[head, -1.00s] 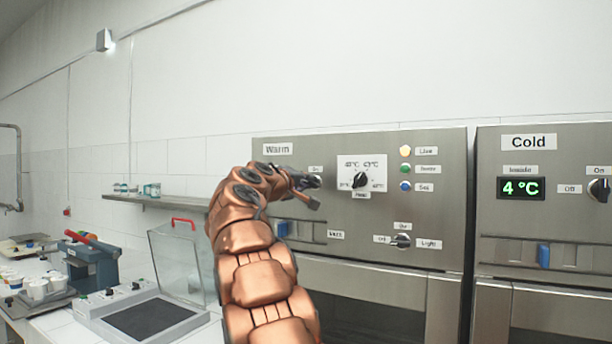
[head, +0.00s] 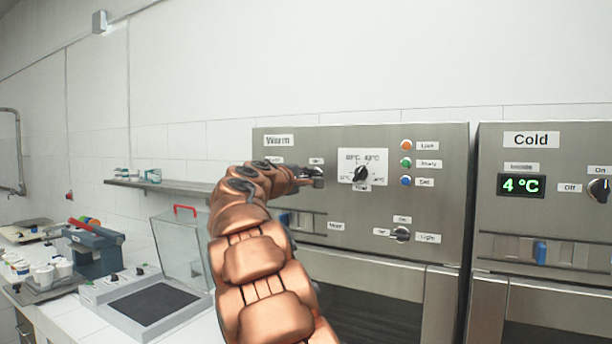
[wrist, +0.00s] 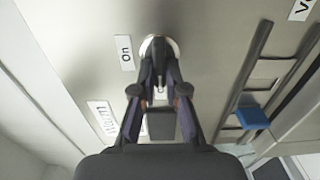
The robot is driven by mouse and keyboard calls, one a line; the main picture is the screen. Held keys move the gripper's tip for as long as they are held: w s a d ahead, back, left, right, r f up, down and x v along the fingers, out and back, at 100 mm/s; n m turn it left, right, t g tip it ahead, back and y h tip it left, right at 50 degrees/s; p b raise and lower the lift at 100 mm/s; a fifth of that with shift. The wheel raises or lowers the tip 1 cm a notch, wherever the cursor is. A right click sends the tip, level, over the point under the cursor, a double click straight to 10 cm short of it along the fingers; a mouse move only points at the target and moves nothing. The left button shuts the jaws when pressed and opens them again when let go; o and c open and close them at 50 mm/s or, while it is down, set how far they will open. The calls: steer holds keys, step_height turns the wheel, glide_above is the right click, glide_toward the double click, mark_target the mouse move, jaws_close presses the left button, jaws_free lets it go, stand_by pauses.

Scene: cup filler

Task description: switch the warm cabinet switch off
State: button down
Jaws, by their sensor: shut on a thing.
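The warm cabinet (head: 440,190) stands in the middle of the head view, with a "Warm" label at its upper left. Its switch (head: 317,171) is a round knob just under an "On" label. In the wrist view the switch's pale round base (wrist: 173,44) shows beside the "On" label. My gripper (head: 308,180) is at the knob, and in the wrist view its fingertips (wrist: 159,68) are closed around the dark handle. The handle seems to lie crosswise to the direction of "On", but the fingers hide most of it. No "Off" label shows beside it.
A temperature dial (head: 361,174), coloured lamps (head: 406,163) and a light switch (head: 401,233) sit right of my gripper. A blue slider (wrist: 252,117) is below. The cold cabinet (head: 545,215) stands at right. A clear box (head: 178,250) and wall shelf (head: 175,186) are at left.

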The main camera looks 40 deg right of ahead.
steer(key=c, duration=1.2)
jaws_free()
steer(key=v, duration=1.2)
steer(key=shift+f, duration=0.1)
